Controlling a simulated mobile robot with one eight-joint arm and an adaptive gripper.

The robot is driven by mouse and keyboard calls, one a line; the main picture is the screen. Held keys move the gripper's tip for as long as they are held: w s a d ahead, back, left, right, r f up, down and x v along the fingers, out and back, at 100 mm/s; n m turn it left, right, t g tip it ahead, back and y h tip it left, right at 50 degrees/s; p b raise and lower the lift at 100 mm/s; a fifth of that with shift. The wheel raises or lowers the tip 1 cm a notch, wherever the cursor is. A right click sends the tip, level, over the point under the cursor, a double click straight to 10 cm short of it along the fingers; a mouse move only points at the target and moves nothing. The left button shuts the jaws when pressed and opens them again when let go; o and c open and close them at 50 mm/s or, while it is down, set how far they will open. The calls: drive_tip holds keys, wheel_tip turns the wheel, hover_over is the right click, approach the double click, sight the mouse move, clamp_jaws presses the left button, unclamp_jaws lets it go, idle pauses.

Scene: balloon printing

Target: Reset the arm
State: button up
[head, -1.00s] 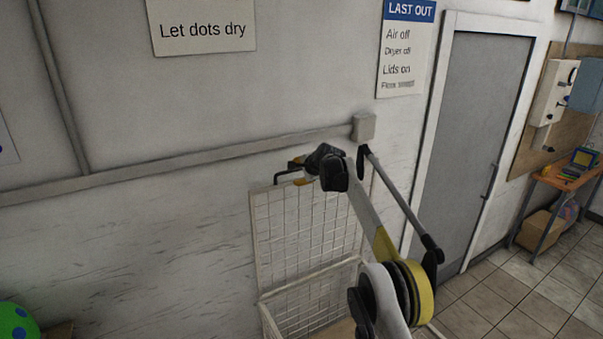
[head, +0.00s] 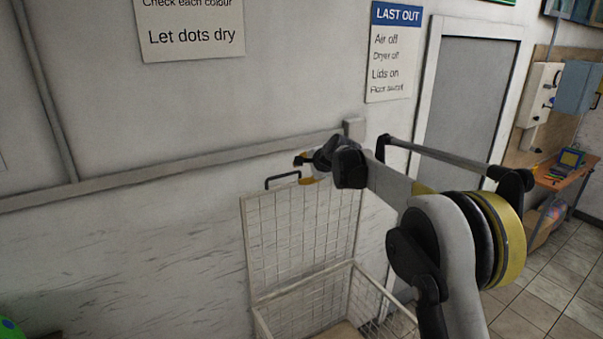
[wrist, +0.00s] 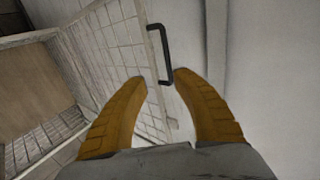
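My gripper (head: 306,170) is in the middle of the head view, near the top edge of an upright wire-mesh lid. In the wrist view its two yellow-brown ribbed fingers (wrist: 160,78) are spread apart with nothing between them. The lid's black handle (wrist: 160,55) is just beyond the fingertips in the wrist view, apart from them as far as I can tell. In the head view the handle (head: 283,180) sits on the lid's top edge, left of the gripper.
The white wire basket (head: 300,308) stands against the wall with its mesh lid (head: 300,235) raised. A grey door (head: 462,120) is to the right. An orange table (head: 570,175) with small items stands at the far right. Tiled floor (head: 545,285) is clear there.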

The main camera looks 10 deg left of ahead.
idle(0.3)
drive_tip(key=s+d+f+n+h+b, duration=0.1)
drive_tip(key=s+d+f+n+b, duration=0.1)
drive_tip(key=s+d+f+b, duration=0.65)
drive_tip(key=s+d+f+n+h+b, duration=0.15)
drive_tip(key=s+d+f+b, duration=0.3)
drive_tip(key=s+b, duration=0.65)
drive_tip(key=s+d+f+n+h+b, duration=0.1)
drive_tip(key=s+d+f+n+b, duration=0.2)
drive_tip(key=s+d+f+b, duration=0.45)
drive_tip(key=s+d+f+n+g+h+b, duration=0.1)
drive_tip(key=s+d+f+n+b, duration=0.1)
drive_tip(key=s+f+b, duration=0.8)
drive_tip(key=s+d+f+n+h+b, duration=0.2)
drive_tip(key=s+d+f+b, duration=0.3)
drive_tip(key=s+f+b, duration=0.5)
drive_tip(key=s+f, duration=0.7)
drive_tip(key=f, duration=0.3)
drive_tip(key=shift+d+f+g, duration=0.3)
drive_tip(key=shift+f+g, duration=0.05)
drive_tip(key=shift+g, duration=0.05)
drive_tip(key=shift+w, duration=0.1)
